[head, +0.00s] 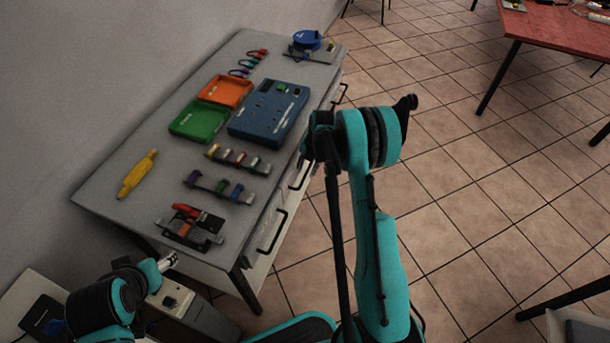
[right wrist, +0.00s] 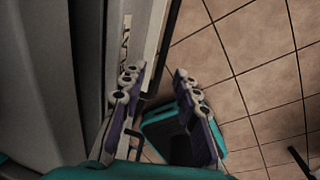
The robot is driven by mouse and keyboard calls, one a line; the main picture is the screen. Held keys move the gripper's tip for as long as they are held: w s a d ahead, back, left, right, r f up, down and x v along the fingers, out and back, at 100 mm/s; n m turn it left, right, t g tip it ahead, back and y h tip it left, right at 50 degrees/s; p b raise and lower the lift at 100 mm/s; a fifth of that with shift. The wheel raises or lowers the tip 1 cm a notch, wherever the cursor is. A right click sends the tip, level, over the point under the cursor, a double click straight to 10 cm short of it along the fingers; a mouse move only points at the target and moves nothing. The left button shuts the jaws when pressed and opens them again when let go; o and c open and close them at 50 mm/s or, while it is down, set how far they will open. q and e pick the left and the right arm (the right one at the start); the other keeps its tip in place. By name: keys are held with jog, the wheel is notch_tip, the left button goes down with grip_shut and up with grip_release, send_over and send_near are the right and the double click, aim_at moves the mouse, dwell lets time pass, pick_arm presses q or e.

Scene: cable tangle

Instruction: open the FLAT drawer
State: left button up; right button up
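The grey workbench (head: 110,197) has drawers along its front with black bar handles: a near handle (head: 272,232), a middle handle (head: 301,174) and a far handle (head: 340,94). The drawers look shut. I cannot read which one is labelled FLAT. My right gripper (right wrist: 157,80) is open and empty in the right wrist view, its fingers spread close to the bench front. In the head view it is mostly hidden behind my right arm near the middle handle. My left gripper (head: 168,262) is low at the near end of the bench; its opening is too small to judge.
On the bench top are a blue box (head: 268,112), a green tray (head: 200,122), an orange tray (head: 225,91), a yellow tool (head: 138,174) and cable holders (head: 220,188). A red table (head: 560,28) stands far right.

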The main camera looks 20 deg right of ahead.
aim_at(304, 177)
jog(key=shift+w+a+f+b, duration=0.1)
jog(key=shift+f+b, duration=0.1)
jog(key=shift+f, duration=0.6)
jog(key=shift+w+a+f+b, duration=0.1)
jog(key=shift+f+b, duration=0.1)
jog(key=shift+f, duration=0.6)
grip_shut()
